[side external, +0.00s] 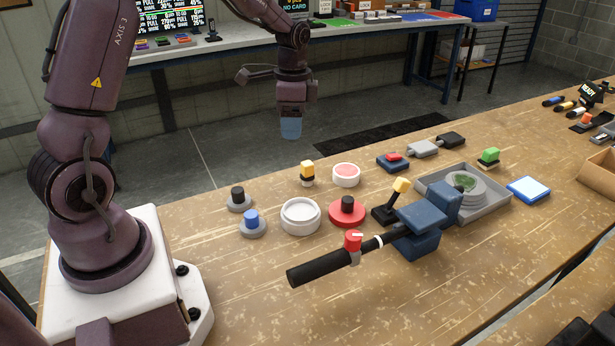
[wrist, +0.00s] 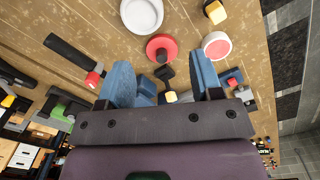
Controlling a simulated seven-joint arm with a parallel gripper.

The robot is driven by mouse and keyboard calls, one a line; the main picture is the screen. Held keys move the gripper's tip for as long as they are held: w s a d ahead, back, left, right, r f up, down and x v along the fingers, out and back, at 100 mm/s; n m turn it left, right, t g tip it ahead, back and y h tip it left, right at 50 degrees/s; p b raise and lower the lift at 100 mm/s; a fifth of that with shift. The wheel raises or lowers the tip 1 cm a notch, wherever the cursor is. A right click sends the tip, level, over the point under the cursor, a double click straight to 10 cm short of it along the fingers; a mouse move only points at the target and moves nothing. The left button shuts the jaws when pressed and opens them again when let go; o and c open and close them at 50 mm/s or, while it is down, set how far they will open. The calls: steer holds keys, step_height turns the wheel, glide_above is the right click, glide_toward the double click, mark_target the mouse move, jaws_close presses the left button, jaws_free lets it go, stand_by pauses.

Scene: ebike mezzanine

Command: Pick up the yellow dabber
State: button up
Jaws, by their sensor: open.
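The yellow dabber seems to be the small upright piece with a yellow block top, dark middle and pale foot (side external: 307,173), standing on the wooden bench behind the white bowl. In the wrist view it shows at the top right (wrist: 216,12), outside the space between the fingers. My gripper (side external: 291,130) hangs high above the bench with its blue fingers pointing down, apart from everything. In the wrist view my gripper (wrist: 160,62) is open and empty. A second yellow-topped piece, on a tilted black stem (side external: 400,186), stands beside the blue vise.
Close to the dabber are a white bowl (side external: 300,217), a pink-topped white jar (side external: 346,175) and a red disc with black knob (side external: 347,214). A blue vise (side external: 420,228) holds a black-gripped bar. A grey tray (side external: 490,212) lies right. The bench's front left is clear.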

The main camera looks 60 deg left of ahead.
mark_target(307, 163)
steer(key=w+a+f+m, duration=0.2)
steer(key=f+m, duration=0.2)
steer(key=w+a+f+m, duration=0.2)
steer(key=f+m, duration=0.2)
steer(key=w+a+f+m, duration=0.2)
steer(key=f+m, duration=0.2)
steer(key=shift+w+a, duration=0.1)
steer(key=shift+w, duration=0.1)
steer(key=shift+w+a+f, duration=0.15)
steer(key=shift+f, duration=0.8)
steer(key=shift+w+a+f, duration=0.1)
steer(key=shift+a+f, duration=0.05)
steer(key=shift+f, duration=0.8)
steer(key=shift+w+a+f, duration=0.15)
steer(key=shift+f, duration=0.8)
steer(key=c, duration=0.9)
